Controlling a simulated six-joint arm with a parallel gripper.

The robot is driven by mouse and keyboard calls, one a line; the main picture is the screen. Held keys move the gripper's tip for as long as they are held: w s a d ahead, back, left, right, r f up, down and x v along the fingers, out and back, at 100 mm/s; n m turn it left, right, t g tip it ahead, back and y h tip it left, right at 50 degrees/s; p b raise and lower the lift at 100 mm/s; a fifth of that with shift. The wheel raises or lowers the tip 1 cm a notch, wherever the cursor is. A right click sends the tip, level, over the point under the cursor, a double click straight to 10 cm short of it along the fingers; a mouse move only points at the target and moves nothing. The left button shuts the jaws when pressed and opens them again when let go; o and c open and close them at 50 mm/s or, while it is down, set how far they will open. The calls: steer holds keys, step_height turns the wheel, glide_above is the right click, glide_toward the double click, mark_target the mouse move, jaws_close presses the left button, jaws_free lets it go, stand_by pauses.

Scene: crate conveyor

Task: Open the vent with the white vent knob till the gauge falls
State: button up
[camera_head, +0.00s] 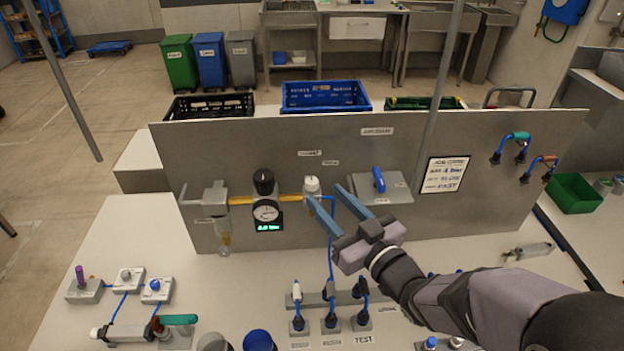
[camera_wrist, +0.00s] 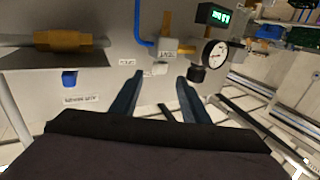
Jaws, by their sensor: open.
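The white vent knob (camera_head: 312,184) stands on a fitting on the upright grey panel, right of the gauge. The round gauge (camera_head: 266,212) hangs below a black knob (camera_head: 263,181). Its lit green display shows digits too small to read surely. My gripper (camera_head: 326,194) is open and empty, its blue fingers reaching toward the panel just right of the knob. One fingertip overlaps the fitting below the knob; contact cannot be told. In the wrist view, the white knob (camera_wrist: 160,68) shows between the fingertips of my gripper (camera_wrist: 160,77), and the gauge (camera_wrist: 215,53) lies to the right.
A blue lever (camera_head: 379,180) on a grey plate (camera_head: 396,187) is close right of my fingers. Several blue-hosed connectors, including one white-topped (camera_head: 297,292), stand on the bench below. A printed card (camera_head: 445,174) is farther right.

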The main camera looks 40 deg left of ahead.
mark_target(315, 186)
steer(key=shift+p+x, duration=1.7)
steer(key=shift+x, duration=1.9)
steer(key=shift+f, duration=0.1)
steer(key=c, duration=1.1)
